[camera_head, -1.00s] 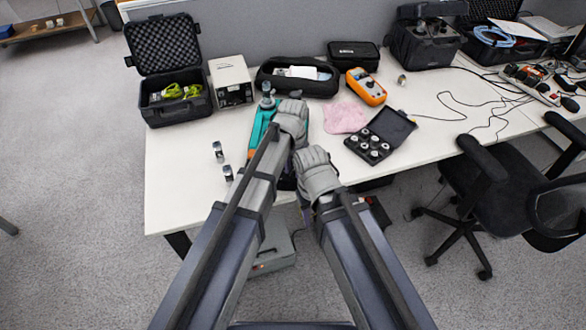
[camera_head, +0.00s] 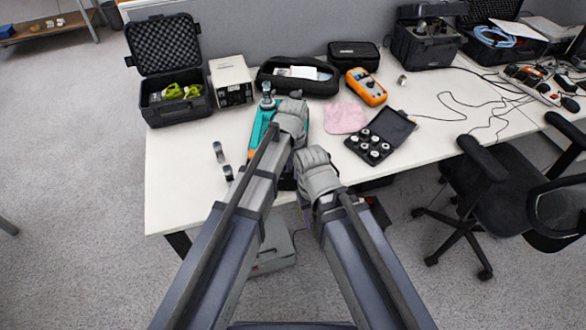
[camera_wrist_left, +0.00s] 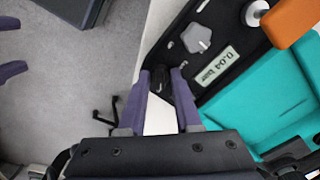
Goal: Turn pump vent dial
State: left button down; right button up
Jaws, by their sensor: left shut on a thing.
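The teal pump (camera_head: 262,124) stands on the white table in the head view, partly hidden behind my left arm. In the left wrist view its black panel carries a grey knob (camera_wrist_left: 196,39), a display (camera_wrist_left: 215,66) reading 0.04 bar, and a small black dial (camera_wrist_left: 161,84) near the panel's edge. My left gripper (camera_wrist_left: 165,78) has its two purple fingers on either side of the black dial and is shut on it. My right gripper (camera_head: 298,180) is close beside the left one near the table's front edge; its fingers are not clear.
A pink cloth (camera_head: 345,117) and an open case of small round parts (camera_head: 370,148) lie right of the pump. Two small cylinders (camera_head: 219,152) stand to its left. A white box (camera_head: 231,80) and black cases line the back. The table's front left is clear.

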pick_arm(q)
jog(key=c, duration=0.6)
grip_release()
jog(key=shift+r, duration=0.15)
notch_tip(320, 180, up, 8)
jog(key=p, duration=0.8)
jog(key=shift+f, duration=0.3)
